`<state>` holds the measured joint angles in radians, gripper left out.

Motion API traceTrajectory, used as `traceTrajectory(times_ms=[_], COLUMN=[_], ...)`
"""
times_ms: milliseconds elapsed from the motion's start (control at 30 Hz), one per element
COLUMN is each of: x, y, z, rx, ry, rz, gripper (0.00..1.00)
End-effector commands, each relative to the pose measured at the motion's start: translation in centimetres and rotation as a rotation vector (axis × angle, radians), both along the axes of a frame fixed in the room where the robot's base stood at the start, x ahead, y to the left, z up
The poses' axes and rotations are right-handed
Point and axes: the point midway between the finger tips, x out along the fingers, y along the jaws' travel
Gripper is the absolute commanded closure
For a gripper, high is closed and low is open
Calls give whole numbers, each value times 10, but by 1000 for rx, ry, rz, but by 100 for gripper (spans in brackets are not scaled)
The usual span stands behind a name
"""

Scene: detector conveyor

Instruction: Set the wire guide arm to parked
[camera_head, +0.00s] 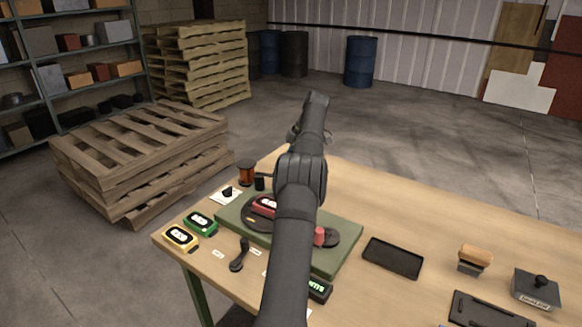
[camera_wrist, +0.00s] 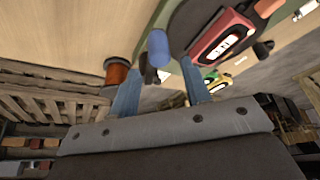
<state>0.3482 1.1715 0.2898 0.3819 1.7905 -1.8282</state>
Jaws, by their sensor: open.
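A black lever (camera_head: 239,256) stands at the front left of the table between two small white labels too small to read. A dark cylindrical knob (camera_head: 260,183) stands by a copper-coloured spool (camera_head: 246,173) at the back. I cannot tell for sure which part is the wire guide arm. In the wrist view a blue cylinder (camera_wrist: 158,48) and a small black part show beside the spool (camera_wrist: 117,72). My gripper (camera_wrist: 160,88) is open, with fingers apart and nothing seen held between them. In the head view my arm hides its fingertips and part of the green base.
A green base (camera_head: 338,262) carries a red device (camera_head: 265,206) and a red knob (camera_head: 319,236). Yellow (camera_head: 180,238) and green (camera_head: 201,223) devices lie left. Table beyond the tray is clear.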

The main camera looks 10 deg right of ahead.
Motion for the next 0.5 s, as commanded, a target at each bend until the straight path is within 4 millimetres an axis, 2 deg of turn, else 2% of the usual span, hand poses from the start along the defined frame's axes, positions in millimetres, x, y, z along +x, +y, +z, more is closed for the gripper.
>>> traceTrajectory(times_ms=[67,500], x=[-2,-60], y=[-3,-60], z=[14,60], rx=[-1,-1], ry=[-2,0], rz=[-2,-4], gripper=[56,56])
